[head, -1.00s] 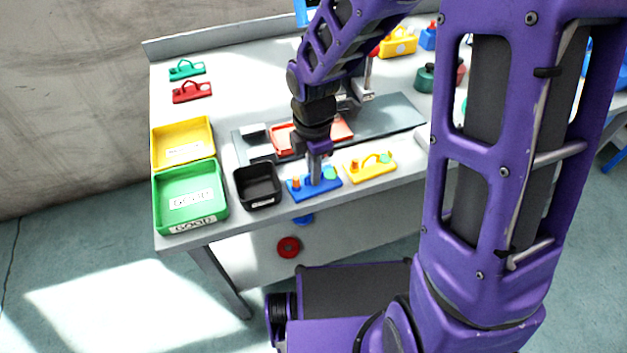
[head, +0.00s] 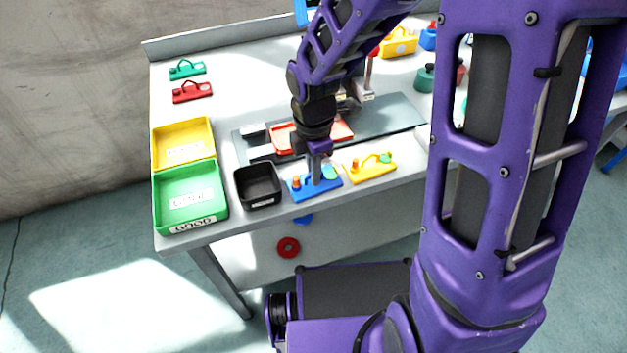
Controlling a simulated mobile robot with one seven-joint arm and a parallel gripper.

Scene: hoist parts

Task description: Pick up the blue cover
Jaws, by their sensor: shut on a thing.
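The blue cover (head: 329,185) lies flat near the front edge of the workbench, with an orange peg on its left and a green round part on its right. My gripper (head: 316,178) points straight down over its middle and is shut on it. The fingertips hide the middle of the cover. I cannot tell a gap between the cover and the bench.
A black bin (head: 258,202) stands close on the left, with green (head: 212,222) and yellow (head: 157,134) trays beyond. A yellow cover (head: 372,174) lies close on the right. A grey plate with a red tray (head: 283,148) lies behind. Green and red covers lie at the back left.

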